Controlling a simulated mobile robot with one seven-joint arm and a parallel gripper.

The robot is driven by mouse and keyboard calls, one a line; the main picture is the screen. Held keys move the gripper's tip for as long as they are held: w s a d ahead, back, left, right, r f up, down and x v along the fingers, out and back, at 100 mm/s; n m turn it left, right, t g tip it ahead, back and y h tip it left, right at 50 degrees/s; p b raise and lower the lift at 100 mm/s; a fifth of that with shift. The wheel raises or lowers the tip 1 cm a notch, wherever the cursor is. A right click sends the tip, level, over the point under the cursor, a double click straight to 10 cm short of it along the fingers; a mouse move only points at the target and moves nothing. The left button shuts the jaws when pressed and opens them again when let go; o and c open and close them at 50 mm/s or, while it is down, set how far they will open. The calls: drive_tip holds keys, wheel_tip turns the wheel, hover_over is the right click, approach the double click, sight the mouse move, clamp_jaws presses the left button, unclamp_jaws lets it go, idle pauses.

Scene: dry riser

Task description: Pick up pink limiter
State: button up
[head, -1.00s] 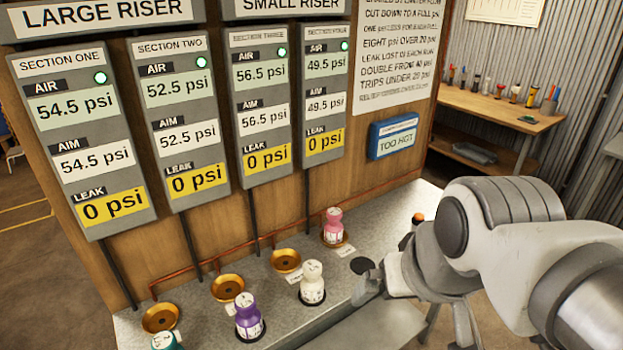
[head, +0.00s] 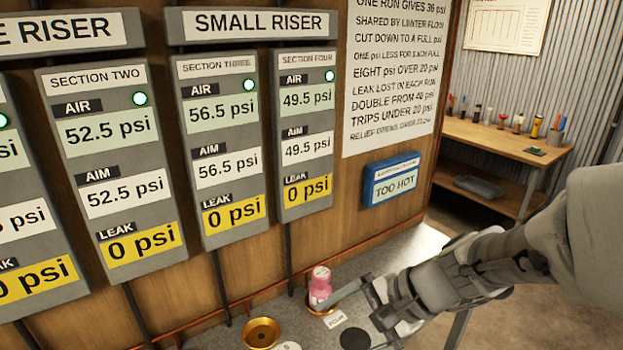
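The pink limiter (head: 320,286), a small pink bottle-like piece with a pale cap, stands upright in the rightmost brass cup on the bench, below the Section Four panel. My gripper (head: 345,296) comes in from the right, low over the bench. One grey finger reaches to the right side of the limiter, against it or just in front of it. The other finger cannot be made out clearly, so I cannot tell whether the limiter is between the fingers.
An empty brass cup (head: 261,333) is left of the limiter. A white tag (head: 335,319) and a dark disc (head: 355,340) lie in front. A copper pipe runs behind the cups, along the wooden panel wall. A blue "TOO HOT" box (head: 391,180) hangs above my arm.

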sight(314, 290)
drive_tip(key=w+d+f+m+t, duration=0.2)
drive_tip(key=w+f+m, duration=0.2)
drive_tip(key=m, duration=0.1)
drive_tip(key=w+d+f+m+t+y+b, duration=0.1)
drive_tip(key=w+d+f+m+t, duration=0.1)
drive_tip(key=w+d+f+m, duration=0.1)
drive_tip(key=w+d+f+m+t+b, duration=0.1)
drive_tip(key=w+d+f+m+t, duration=0.1)
drive_tip(key=w+f+m, duration=0.3)
drive_tip(key=shift+w+d+m+t+y, duration=0.15)
drive_tip(key=shift+w+m+t, duration=0.25)
drive_tip(key=shift+m, duration=0.4)
drive_tip(key=shift+w+m+t+y, duration=0.2)
drive_tip(key=shift+w+m, duration=0.3)
drive_tip(key=shift+m, duration=0.3)
drive_tip(key=shift+w+f+b, duration=0.2)
drive_tip(key=shift+b, duration=0.1)
drive_tip(key=b+x, duration=0.1)
drive_tip(key=x, duration=1)
drive_tip(key=shift+w, duration=0.1)
drive_tip(key=shift+r+b+x, duration=0.1)
drive_tip(key=shift+b+x, duration=0.05)
drive_tip(key=shift+x, duration=1.35)
drive_tip(key=shift+r+b+x, duration=0.15)
drive_tip(key=shift+x, duration=1.35)
drive_tip(key=shift+c, duration=0.2)
clamp_jaws()
